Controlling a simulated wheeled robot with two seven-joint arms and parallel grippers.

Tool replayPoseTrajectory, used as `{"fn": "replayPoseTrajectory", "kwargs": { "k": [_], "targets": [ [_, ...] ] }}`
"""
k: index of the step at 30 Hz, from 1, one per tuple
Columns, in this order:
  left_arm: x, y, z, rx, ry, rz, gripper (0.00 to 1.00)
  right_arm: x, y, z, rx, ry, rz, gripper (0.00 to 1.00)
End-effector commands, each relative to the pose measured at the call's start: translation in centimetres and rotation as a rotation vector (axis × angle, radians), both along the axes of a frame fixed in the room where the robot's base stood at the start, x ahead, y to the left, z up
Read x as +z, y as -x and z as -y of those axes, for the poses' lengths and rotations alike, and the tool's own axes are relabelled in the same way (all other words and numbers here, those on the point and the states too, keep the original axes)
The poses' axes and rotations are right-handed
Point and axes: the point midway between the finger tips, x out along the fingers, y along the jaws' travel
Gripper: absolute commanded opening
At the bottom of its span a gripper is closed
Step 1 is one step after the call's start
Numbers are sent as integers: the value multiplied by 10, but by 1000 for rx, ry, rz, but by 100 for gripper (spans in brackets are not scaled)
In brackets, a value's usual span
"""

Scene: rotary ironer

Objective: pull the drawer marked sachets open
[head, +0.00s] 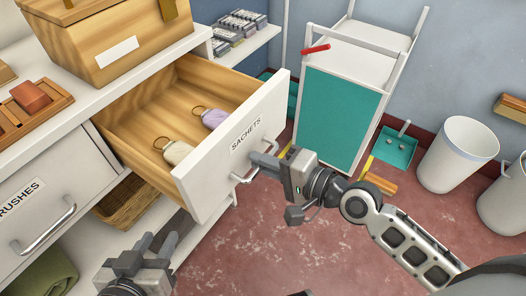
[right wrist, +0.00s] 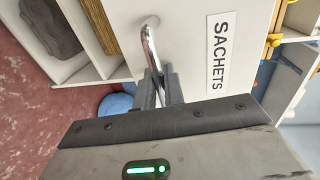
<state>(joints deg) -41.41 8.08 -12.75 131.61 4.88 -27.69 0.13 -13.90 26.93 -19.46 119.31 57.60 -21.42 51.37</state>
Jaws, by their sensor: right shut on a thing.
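The drawer marked SACHETS (head: 224,152) stands well out of the white cabinet, with its wooden inside showing. A cream sachet (head: 177,152) and a lilac sachet (head: 213,118) lie inside it, each with a ring. My right gripper (head: 256,168) is at the drawer's front, shut on its metal handle (head: 240,179). The right wrist view shows the handle (right wrist: 149,40) between the fingers (right wrist: 158,88), beside the SACHETS label (right wrist: 218,50). My left gripper (head: 157,247) is low in front of the cabinet, empty, its two fingers apart.
The drawer marked BRUSHES (head: 45,200) is shut at the left. A wooden box (head: 110,40) and a brush tray (head: 35,108) stand on the counter. A teal-sided cart (head: 338,120) stands beyond the drawer, with a white bin (head: 457,155) to the right. Red floor in front is clear.

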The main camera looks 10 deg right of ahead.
Motion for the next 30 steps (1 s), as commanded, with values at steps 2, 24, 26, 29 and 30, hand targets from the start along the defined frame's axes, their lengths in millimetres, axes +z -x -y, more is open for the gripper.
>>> {"fn": "replayPoseTrajectory", "kwargs": {
  "k": [2,24,26,29,30],
  "targets": [
    [0,0,0,-1,0,2,36,0,3,0,9,2,0,0],
    [-1,4,0,-8,-5,-4,36,0,5,1,13,0,0,26],
    [-1,4,0,-8,-5,-4,36,0,5,1,13,0,0,26],
    [-1,3,0,-8,-5,-4,36,0,5,1,13,0,0,26],
    [-1,3,0,-8,-5,-4,36,0,5,1,13,0,0,26]
  ]
}}
